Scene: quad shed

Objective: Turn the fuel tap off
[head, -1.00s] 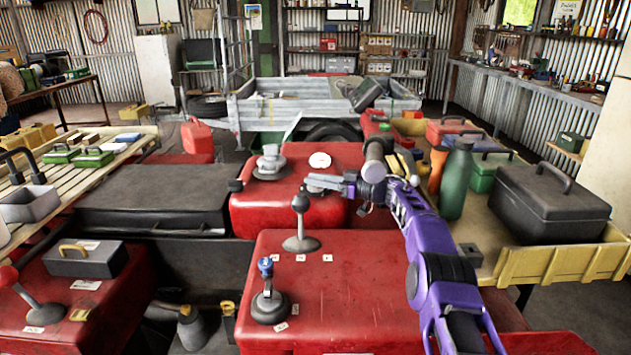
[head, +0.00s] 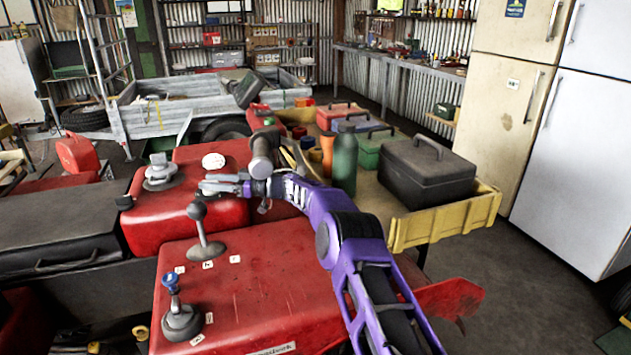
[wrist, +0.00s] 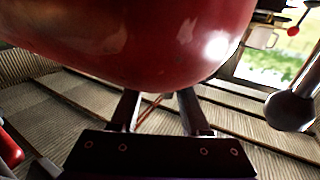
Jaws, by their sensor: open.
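I cannot pick out the fuel tap for certain. On the red quad body (head: 255,265) stand a lever with a dark round knob (head: 197,211) and a shorter lever with a blue top (head: 170,282). A grey cap-like fitting (head: 160,172) sits on the red part behind, with a round white dial (head: 213,161) beside it. My gripper (head: 203,184) is over the red body, just behind the dark knob in the head view. In the wrist view its two fingers (wrist: 160,100) are apart and empty, close below a rounded red surface (wrist: 130,40). The dark knob (wrist: 290,110) is at right.
A yellow-edged tray (head: 440,218) at right holds a black toolbox (head: 428,168), a green bottle (head: 343,163) and other boxes. A grey trailer (head: 185,112) stands behind.

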